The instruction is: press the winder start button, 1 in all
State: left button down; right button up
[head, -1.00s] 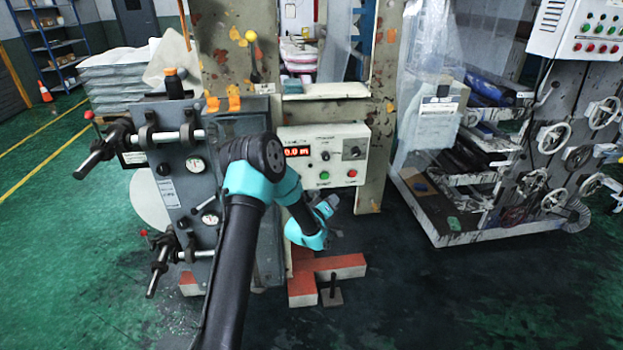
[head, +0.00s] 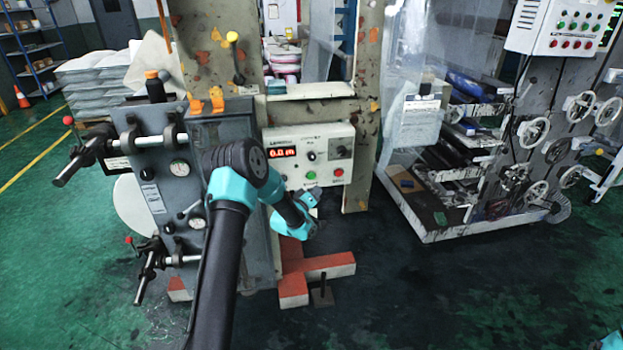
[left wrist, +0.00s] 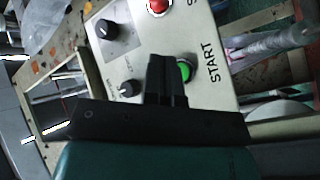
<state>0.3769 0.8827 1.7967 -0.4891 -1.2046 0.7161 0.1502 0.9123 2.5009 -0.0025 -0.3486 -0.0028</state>
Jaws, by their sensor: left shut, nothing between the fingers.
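The winder's control panel (head: 290,136) is a pale box with a red lit display, knobs and two buttons. The green start button (head: 311,175) is on its lower part, with a red button (head: 338,172) to its right. My left gripper (head: 313,196) is just below the green button in the head view. In the left wrist view, my shut, empty left fingers (left wrist: 167,60) point at the panel. They overlap the left edge of the green button (left wrist: 185,70), beside the START label. I cannot tell whether they touch it.
A grey machine block with gauges and black clamp handles (head: 85,160) stands left of my arm. Red floor beams (head: 325,267) lie below the panel. A rack with handwheels (head: 530,132) stands at the right. The floor between is open.

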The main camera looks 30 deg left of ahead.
aim_at(311, 176)
pick_arm(q)
jog(key=shift+w+a, duration=1.55)
jog(key=shift+w, duration=0.15)
jog(key=shift+w+a, duration=0.15)
dwell(0.8)
jog(key=shift+w+a, duration=0.15)
